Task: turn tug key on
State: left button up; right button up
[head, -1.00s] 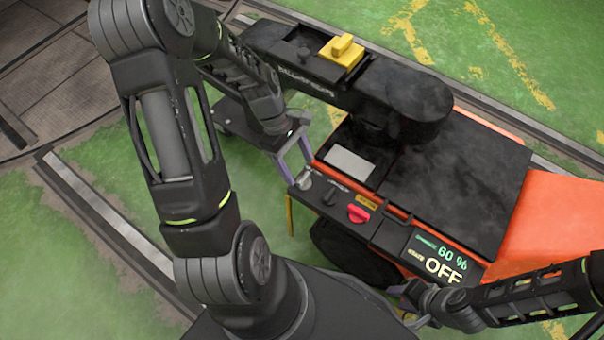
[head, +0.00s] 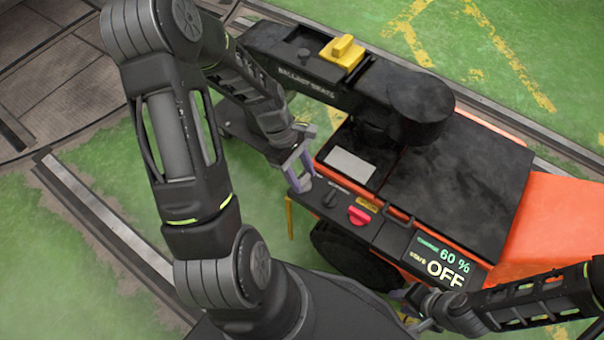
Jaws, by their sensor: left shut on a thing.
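The orange and black tug (head: 460,190) stands in the middle right. Its front panel (head: 385,232) carries a display (head: 440,262) that reads 60 % and OFF. My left gripper (head: 298,182) is at the panel's left end, with its purple-grey fingers shut on the key there. The fingers hide nearly all of the key, so its angle cannot be told. My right gripper (head: 415,312) is low at the bottom, in front of the tug below the display; its fingers are too dark and small to read.
Right of the key, the panel has a black knob (head: 330,197) and a red knob (head: 359,215). A black arm-like housing with a yellow block (head: 342,51) lies behind. A metal rail (head: 105,225) crosses the green floor at left.

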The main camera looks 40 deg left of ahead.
pick_arm(q)
jog(key=c, duration=0.6)
jog(key=shift+m, duration=0.3)
jog(key=shift+w+r+m+g+p, duration=0.1)
jog(key=shift+m+g+p, duration=0.5)
jog(key=shift+m+p, duration=0.5)
jog(key=m+g+p, duration=0.1)
jog(key=m, duration=0.2)
jog(key=shift+w+m+y, duration=0.1)
jog(key=shift+m+y, duration=0.2)
jog(key=shift+m, duration=0.1)
jog(key=m, duration=0.2)
jog(key=m+g+y+p, duration=0.1)
jog(key=m, duration=0.2)
jog(key=shift+w+d+g+y, duration=0.1)
jog(key=shift+g+y, duration=0.2)
jog(key=m+y, duration=0.1)
jog(key=m, duration=0.2)
jog(key=m+y+p, duration=0.1)
jog(key=m, duration=0.2)
jog(key=shift+d+g, duration=0.15)
jog(key=shift+g, duration=0.15)
jog(key=shift+m, duration=0.3)
